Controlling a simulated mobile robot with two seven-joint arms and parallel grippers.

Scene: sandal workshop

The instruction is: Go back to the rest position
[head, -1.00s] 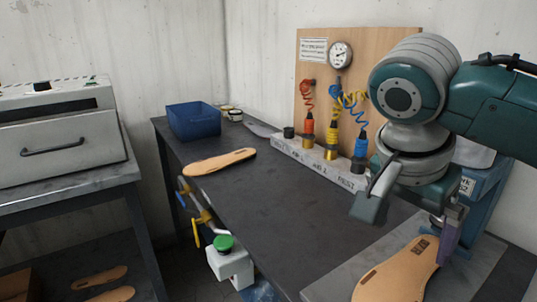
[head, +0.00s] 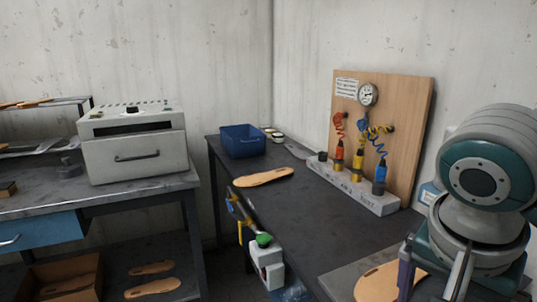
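My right arm comes in at the right edge, and its gripper (head: 432,279) points down at the bottom right. Its lower end is cut off by the frame, so how wide the fingers stand is not clear. A tan sandal sole (head: 375,284) lies on a grey plate (head: 340,281) on the dark bench, behind the gripper and partly hidden by it. Whether they touch cannot be told. My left gripper is out of view.
The dark bench (head: 305,220) carries another sole (head: 264,177), a blue bin (head: 242,141) and a tool rack (head: 352,186) before a wooden panel (head: 408,135). A grey oven (head: 135,145) stands on the left table. The bench middle is clear.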

